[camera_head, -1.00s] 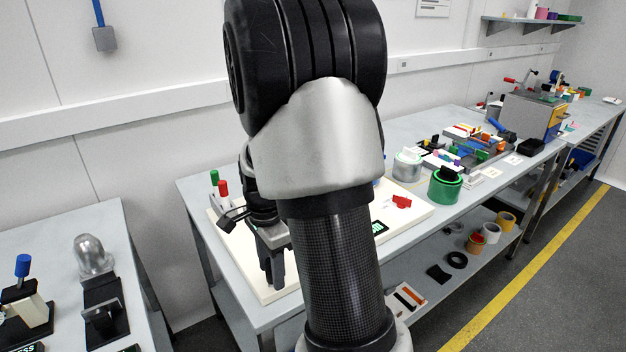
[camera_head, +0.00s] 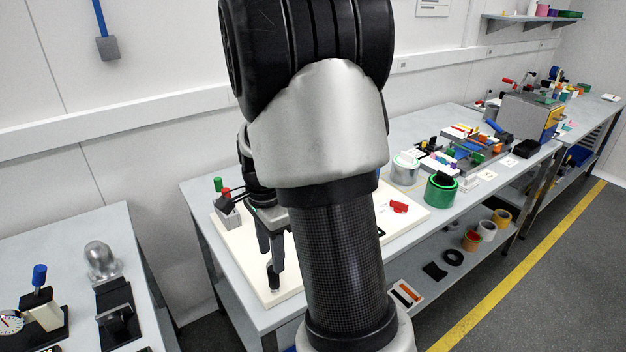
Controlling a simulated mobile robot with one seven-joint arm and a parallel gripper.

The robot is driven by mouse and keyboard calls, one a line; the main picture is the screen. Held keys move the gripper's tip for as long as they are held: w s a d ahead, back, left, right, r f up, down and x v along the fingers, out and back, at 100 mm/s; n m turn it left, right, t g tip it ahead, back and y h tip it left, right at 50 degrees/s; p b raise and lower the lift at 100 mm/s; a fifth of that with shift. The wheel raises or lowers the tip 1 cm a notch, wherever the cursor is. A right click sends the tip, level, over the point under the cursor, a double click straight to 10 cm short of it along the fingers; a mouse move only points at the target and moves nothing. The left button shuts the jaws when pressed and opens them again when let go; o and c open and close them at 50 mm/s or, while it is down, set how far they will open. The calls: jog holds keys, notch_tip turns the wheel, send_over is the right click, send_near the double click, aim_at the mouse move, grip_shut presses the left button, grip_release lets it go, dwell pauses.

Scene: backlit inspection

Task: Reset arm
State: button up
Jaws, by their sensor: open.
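My arm stands upright in the middle of the head view and hides much of the bench behind it. My gripper (camera_head: 269,262) hangs pointing down over the left part of a white panel (camera_head: 285,290) on the bench. Its dark fingers are open, and I see nothing between them. The fingertips look close to the panel, but I cannot tell whether they touch it. A small grey block with green and red knobs (camera_head: 228,211) stands just left of the gripper. A red piece (camera_head: 398,206) lies on the panel right of my arm.
Another bench (camera_head: 60,250) at left holds a silver dome (camera_head: 100,260) and a dial. Tape rolls (camera_head: 487,230) sit on the lower shelf. Floor at right is clear.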

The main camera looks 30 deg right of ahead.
dwell(0.4)
jog(key=s+a+r+n+t+p, duration=0.2)
jog(key=s+a+r+n, duration=0.3)
jog(key=s+r+n, duration=0.3)
jog(key=s+a+r+n+t+p, duration=0.1)
jog(key=s+a+r+n+t, duration=0.2)
jog(key=r, duration=1)
jog(key=s+a+n, duration=0.2)
jog(key=s+n, duration=0.3)
jog(key=n, duration=0.2)
jog(key=shift+a+r+t+p, duration=0.15)
jog(key=shift+r+t+p, duration=0.15)
jog(key=shift+r+p, duration=0.1)
jog(key=shift+c, duration=0.4)
